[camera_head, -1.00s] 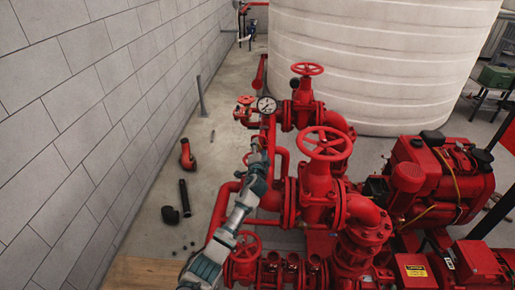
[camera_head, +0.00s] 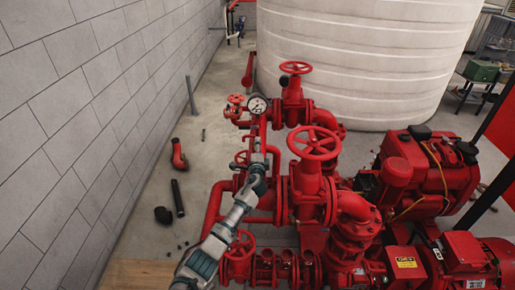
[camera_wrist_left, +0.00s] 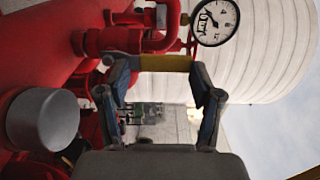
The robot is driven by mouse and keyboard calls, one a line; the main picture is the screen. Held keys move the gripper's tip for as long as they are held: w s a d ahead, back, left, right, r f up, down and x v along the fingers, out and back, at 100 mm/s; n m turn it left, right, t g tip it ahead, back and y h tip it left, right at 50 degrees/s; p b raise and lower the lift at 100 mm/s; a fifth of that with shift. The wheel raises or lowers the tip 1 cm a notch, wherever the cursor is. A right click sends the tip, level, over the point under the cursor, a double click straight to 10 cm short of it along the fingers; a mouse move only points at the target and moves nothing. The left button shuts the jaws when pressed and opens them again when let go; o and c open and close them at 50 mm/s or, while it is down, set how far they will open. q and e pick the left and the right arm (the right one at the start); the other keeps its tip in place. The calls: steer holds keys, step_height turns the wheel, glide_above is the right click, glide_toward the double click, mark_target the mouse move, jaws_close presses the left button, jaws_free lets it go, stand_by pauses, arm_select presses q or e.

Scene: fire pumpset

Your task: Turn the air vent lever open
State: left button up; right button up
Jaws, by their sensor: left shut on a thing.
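My left gripper (camera_head: 258,158) reaches in from below among the red pipes, under the pressure gauge (camera_head: 258,104). In the left wrist view its two fingers (camera_wrist_left: 165,66) are at either end of a short yellow piece, which appears to be the air vent lever (camera_wrist_left: 165,63). The fingers are shut on it. In the head view the lever is too small and too covered by the gripper to make out. The gauge also shows in the wrist view (camera_wrist_left: 214,20), just beyond the right finger. My right gripper is not in view.
A large red handwheel (camera_head: 314,142) stands close right of my left gripper, with a smaller one (camera_head: 240,243) below. A white tank (camera_head: 360,60) is behind. A grey block wall (camera_head: 60,120) runs along the left. Loose pipe pieces (camera_head: 178,197) lie on the floor.

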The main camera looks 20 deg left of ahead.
arm_select(q)
steer(key=shift+d+f, duration=0.15)
steer(key=shift+d, duration=0.1)
steer(key=o, duration=1.5)
steer(key=shift+o, duration=0.9)
steer(key=shift+w, duration=0.1)
step_height(320, 180, up, 10)
steer(key=shift+w+d, duration=0.15)
steer(key=shift+d, duration=0.2)
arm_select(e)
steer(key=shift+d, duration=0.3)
arm_select(q)
steer(key=shift+a+f, duration=0.15)
